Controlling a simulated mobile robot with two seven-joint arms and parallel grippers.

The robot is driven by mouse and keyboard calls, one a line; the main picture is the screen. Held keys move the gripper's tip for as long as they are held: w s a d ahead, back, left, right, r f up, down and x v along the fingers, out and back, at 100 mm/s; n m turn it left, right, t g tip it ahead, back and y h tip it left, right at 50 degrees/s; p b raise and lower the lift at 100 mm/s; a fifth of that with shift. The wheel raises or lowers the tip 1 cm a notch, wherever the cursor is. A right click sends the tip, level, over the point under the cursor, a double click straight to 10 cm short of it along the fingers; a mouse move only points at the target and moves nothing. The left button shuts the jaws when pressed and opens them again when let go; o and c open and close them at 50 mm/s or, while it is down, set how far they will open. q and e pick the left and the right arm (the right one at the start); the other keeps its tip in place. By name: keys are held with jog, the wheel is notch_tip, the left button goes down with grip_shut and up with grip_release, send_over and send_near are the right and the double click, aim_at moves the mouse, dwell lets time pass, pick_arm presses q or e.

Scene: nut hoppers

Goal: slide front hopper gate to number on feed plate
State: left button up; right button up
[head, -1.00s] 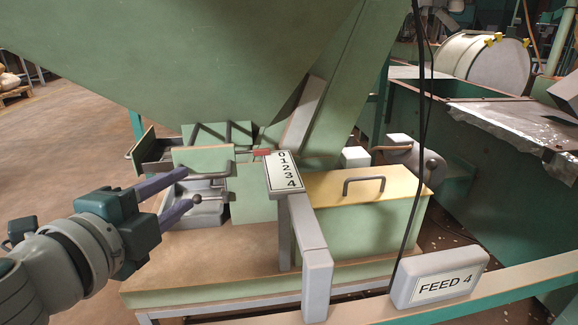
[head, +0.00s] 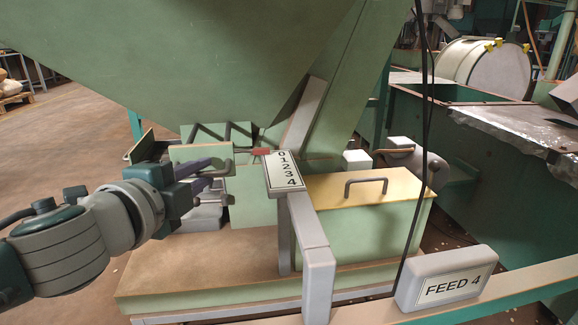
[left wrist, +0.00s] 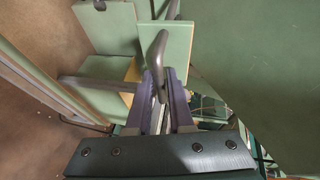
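The front hopper gate shows in the head view as a green plate (head: 200,153) with a grey bar handle (head: 229,169), below the hopper. A red pointer (head: 260,151) is by the 0 end of the white number scale (head: 284,169), marked 0 to 4. The feed plate (head: 451,287) reads "FEED 4". My left gripper (head: 216,174) is at the handle, its purple fingers apart. In the left wrist view, the grey handle (left wrist: 157,52) reaches between the fingertips (left wrist: 160,80); I cannot tell if they touch it. My right gripper is not in view.
A green box with a yellow lid (head: 360,189) stands right of the scale post. A grey post (head: 318,265) rises in front. Dark cables (head: 426,120) hang at the right. The large hopper (head: 200,70) hangs overhead. Floor is open at left.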

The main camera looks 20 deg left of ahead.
pick_arm(q)
grip_shut()
dwell(1.0)
